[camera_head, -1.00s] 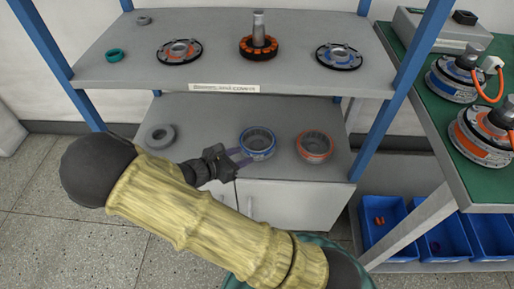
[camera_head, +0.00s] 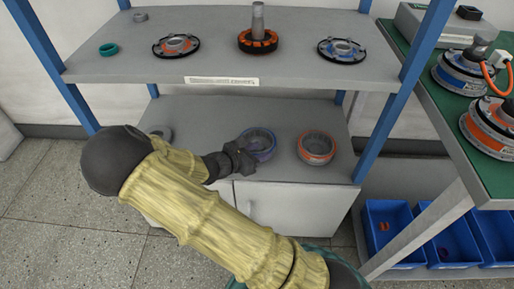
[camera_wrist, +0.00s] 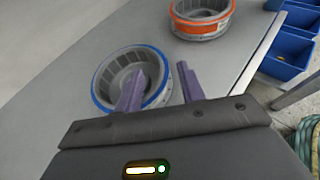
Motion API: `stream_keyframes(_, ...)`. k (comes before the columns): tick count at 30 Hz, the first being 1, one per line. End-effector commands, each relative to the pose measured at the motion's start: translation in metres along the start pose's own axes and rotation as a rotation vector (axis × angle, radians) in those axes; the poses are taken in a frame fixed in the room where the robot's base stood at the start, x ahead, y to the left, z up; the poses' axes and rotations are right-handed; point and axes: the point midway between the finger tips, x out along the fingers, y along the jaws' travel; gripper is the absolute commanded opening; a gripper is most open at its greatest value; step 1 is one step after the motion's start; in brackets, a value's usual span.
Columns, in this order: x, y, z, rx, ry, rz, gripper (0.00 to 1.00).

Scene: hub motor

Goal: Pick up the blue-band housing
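The blue-band housing (camera_head: 259,145) is a grey ring-shaped cup with a blue rim, standing on the lower shelf (camera_head: 215,110). My gripper (camera_head: 246,155) is at its front left side in the head view. In the wrist view, the two purple fingers of my gripper (camera_wrist: 160,87) are spread apart. The left finger overlaps the inside of the blue-band housing (camera_wrist: 108,75) and the right finger is outside its rim, so the wall lies between them. I cannot tell whether either finger touches the wall.
An orange-band housing (camera_head: 317,147) stands to the right on the same shelf. A grey ring (camera_head: 161,133) is at the left, partly behind my arm. The upper shelf (camera_head: 215,68) holds several motor parts above. Blue bins (camera_head: 388,232) sit low at the right.

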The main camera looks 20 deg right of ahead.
Motion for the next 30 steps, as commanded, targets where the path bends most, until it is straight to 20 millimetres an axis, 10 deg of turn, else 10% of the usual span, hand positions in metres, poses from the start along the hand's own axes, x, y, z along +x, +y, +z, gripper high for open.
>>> stream_keyframes(9,0.039,-0.003,-0.007,0.001,0.000,-0.003,0.39)
stream_keyframes(26,0.041,-0.004,-0.004,0.002,0.000,-0.005,0.39)
stream_keyframes(30,0.041,-0.004,-0.005,0.002,0.000,-0.004,0.15)
